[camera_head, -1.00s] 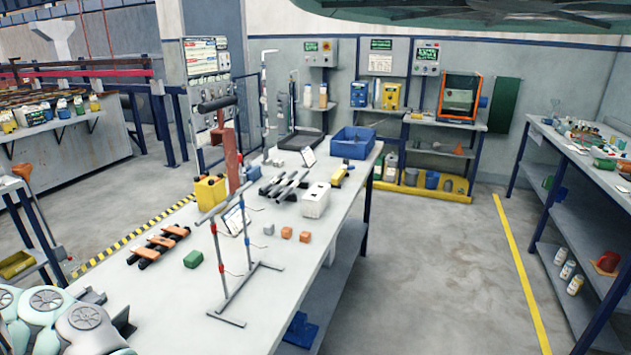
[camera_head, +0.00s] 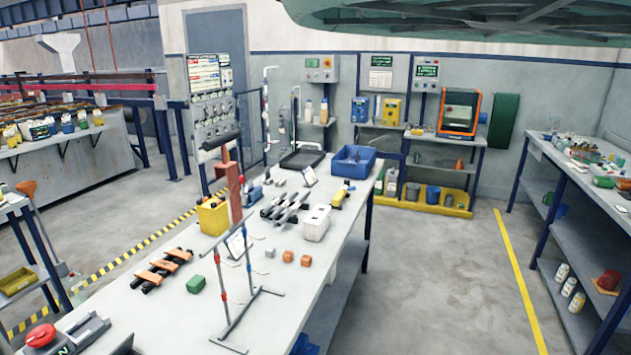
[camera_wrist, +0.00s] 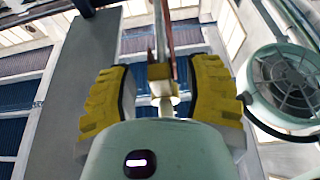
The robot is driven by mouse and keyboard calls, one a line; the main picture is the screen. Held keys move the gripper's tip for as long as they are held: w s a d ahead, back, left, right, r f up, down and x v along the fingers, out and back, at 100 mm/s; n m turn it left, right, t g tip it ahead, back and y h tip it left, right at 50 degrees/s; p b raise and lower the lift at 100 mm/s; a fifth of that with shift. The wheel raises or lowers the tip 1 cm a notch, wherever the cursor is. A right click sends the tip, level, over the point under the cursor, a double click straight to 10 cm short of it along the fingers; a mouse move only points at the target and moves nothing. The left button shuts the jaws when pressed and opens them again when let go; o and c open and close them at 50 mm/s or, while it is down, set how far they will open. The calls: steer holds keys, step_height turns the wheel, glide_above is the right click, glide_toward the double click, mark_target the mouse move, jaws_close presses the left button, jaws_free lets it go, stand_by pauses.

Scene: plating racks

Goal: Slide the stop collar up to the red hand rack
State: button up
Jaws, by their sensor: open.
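In the wrist view, my gripper (camera_wrist: 160,95) is open, with its two yellow ridged fingers wide apart. A thin pale upright with a reddish-brown strip and a pale block (camera_wrist: 159,74) shows in the gap between them; I cannot tell how near they are. My gripper is not seen in the head view. There, a thin metal stand (camera_head: 250,325) with a high crossbar stands at the table's near right, with small red and blue bands on its uprights. I cannot clearly make out the stop collar or which piece is the red hand rack.
A red button (camera_head: 40,335) is at lower left.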

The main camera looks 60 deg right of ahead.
steer(key=shift+c, duration=0.2)
jaws_close()
stand_by(0.3)
